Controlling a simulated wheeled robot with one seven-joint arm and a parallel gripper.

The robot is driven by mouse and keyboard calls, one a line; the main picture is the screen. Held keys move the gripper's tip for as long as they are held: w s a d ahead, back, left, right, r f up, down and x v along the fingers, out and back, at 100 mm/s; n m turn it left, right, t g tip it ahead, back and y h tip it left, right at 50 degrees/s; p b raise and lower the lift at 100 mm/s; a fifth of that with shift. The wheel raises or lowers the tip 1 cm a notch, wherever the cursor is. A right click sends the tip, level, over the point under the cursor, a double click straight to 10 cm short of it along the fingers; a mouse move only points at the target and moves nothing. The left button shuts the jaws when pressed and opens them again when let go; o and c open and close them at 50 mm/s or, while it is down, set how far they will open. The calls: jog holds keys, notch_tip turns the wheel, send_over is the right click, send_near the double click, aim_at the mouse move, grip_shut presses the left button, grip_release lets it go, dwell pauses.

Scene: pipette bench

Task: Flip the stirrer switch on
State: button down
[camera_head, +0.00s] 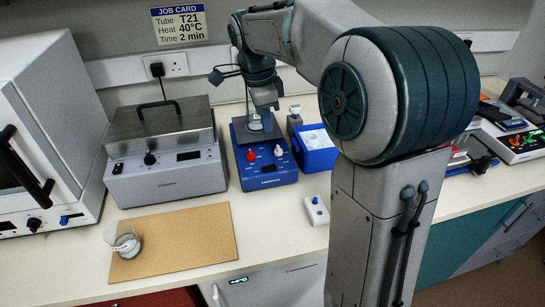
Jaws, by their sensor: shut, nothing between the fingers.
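The blue stirrer (270,178) stands at the back middle of the bench. Its front has a red knob (251,156), a white knob (278,151) and small markings. I cannot make out a switch or its position on it. A small clear vessel (255,122) appears to be on its top plate, partly covered by my arm. My gripper (267,106) is shut and empty, pointing down above the back of the stirrer. I cannot tell whether it touches anything.
A metal-lidded bath (170,175) and a white oven (40,110) stand left. A cork mat (185,240) holds a glass beaker (126,243). A blue box (318,160) is right of the stirrer; a small white device (316,211) lies in front. My arm hides the bench's right-middle.

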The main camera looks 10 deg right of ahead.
aim_at(273, 166)
jog(key=f, duration=0.4)
jog(key=d+f, duration=0.1)
jog(key=f, duration=0.7)
jog(key=shift+d+p, duration=0.25)
jog(key=shift+p, duration=0.15)
jog(key=shift+a, duration=0.1)
